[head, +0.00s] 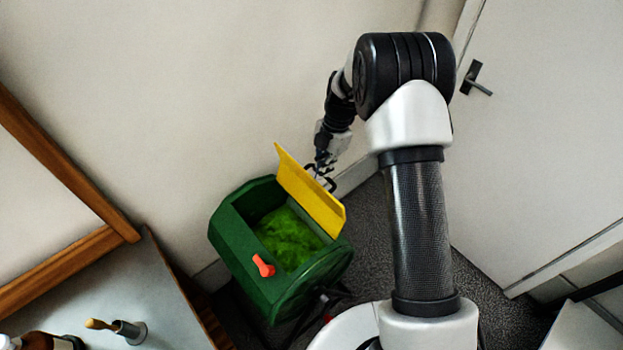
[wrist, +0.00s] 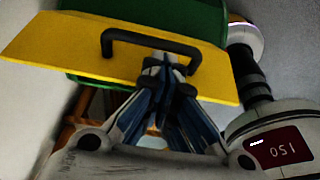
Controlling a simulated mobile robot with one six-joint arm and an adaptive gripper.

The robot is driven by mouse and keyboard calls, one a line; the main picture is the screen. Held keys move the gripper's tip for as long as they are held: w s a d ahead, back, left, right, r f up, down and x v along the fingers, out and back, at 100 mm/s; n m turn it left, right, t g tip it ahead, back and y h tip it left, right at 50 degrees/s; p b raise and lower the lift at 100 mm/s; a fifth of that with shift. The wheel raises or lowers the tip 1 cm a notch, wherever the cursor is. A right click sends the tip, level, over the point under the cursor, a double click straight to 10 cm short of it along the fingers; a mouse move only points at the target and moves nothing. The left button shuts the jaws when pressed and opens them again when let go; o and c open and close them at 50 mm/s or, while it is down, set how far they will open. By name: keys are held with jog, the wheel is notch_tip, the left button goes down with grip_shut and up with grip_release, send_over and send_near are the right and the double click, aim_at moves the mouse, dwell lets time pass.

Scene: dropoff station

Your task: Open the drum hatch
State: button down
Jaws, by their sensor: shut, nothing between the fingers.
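The green drum (head: 240,262) stands by the wall in the head view, with its opening showing bright green matter (head: 288,238) inside. Its yellow hatch (head: 312,195) stands raised, tilted up along the opening's far right edge. An orange-red latch (head: 263,266) sits on the drum's front rim. In the wrist view the hatch (wrist: 60,47) fills the top, with a black bar handle (wrist: 150,38) on its outer face. My gripper (wrist: 166,68) is shut and empty, its fingertips just below the handle bar, overlapping the handle's loop. I cannot tell whether they touch the hatch.
A grey table (head: 165,300) with a wooden-handled tool in a metal cup (head: 129,331) and a brown bottle (head: 45,341) is at lower left. A wall is close behind the drum. A white door (head: 545,130) is at right. Dark carpet (head: 480,270) lies free before the door.

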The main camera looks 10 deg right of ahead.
jog(key=shift+w+d+f+b, duration=0.2)
jog(key=shift+w+d+f, duration=0.05)
jog(key=shift+d, duration=0.2)
jog(key=shift+w+d+f+b, duration=0.15)
jog(key=shift+w+d+f, duration=0.1)
jog(key=shift+d, duration=0.15)
